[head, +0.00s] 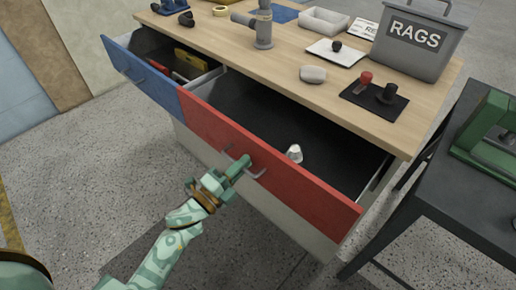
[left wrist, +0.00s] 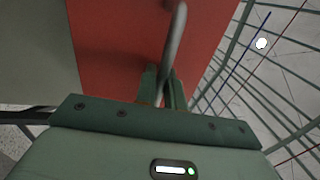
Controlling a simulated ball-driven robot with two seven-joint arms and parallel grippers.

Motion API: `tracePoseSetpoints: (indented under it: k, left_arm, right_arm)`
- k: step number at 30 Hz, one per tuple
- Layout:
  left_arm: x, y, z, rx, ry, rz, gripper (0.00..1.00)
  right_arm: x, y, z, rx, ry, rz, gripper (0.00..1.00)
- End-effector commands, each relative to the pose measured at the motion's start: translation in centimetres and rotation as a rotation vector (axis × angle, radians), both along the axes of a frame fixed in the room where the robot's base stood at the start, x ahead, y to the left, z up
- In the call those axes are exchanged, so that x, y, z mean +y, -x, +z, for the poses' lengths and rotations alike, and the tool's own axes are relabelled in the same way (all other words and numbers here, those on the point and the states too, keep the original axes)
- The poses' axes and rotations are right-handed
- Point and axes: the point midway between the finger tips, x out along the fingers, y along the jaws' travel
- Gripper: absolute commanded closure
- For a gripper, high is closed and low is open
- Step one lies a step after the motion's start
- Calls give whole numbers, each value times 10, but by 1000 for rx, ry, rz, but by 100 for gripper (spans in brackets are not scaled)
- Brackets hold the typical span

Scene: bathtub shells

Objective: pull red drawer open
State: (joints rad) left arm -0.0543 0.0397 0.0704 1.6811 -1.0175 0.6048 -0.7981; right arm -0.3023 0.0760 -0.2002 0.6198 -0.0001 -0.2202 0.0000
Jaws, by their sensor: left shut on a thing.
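The red drawer (head: 285,165) stands well open from the workbench, its dark inside showing with a small whitish object (head: 294,153) in it. Its grey bar handle (head: 257,176) is on the front face. My left gripper (head: 240,163) reaches the handle from the front and is shut on it. In the left wrist view the handle (left wrist: 176,45) runs down between the two green fingers (left wrist: 162,88), in front of the red drawer front (left wrist: 115,45). My right gripper does not show in either view.
A blue drawer (head: 140,72) to the left also stands open, with tools inside. The wooden benchtop (head: 290,100) holds a grey RAGS bin (head: 415,40), a white tray (head: 335,52) and a dark mat (head: 373,100). A dark side table (head: 455,205) stands close on the right. Floor in front is clear.

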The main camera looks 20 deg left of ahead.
Motion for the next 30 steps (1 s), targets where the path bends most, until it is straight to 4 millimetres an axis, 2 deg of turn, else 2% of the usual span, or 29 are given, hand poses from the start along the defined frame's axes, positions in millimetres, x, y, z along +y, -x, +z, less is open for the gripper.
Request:
tracePoseSetpoints:
  k: [1, 6, 13, 21, 30]
  left_arm:
    - [4, 14, 0, 6, -1, -1, 100]
    - [18, 51, -1, 6, -1, 0, 100]
    - [31, 86, -2, 6, -1, 0, 100]
    - [37, 103, -2, 4, 0, 1, 100]
    - [38, 105, -2, 5, -1, 0, 100]
  right_arm:
    - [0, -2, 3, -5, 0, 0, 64]
    - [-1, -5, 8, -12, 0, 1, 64]
    - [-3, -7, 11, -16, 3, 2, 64]
    - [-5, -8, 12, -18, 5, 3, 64]
    - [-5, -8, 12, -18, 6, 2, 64]
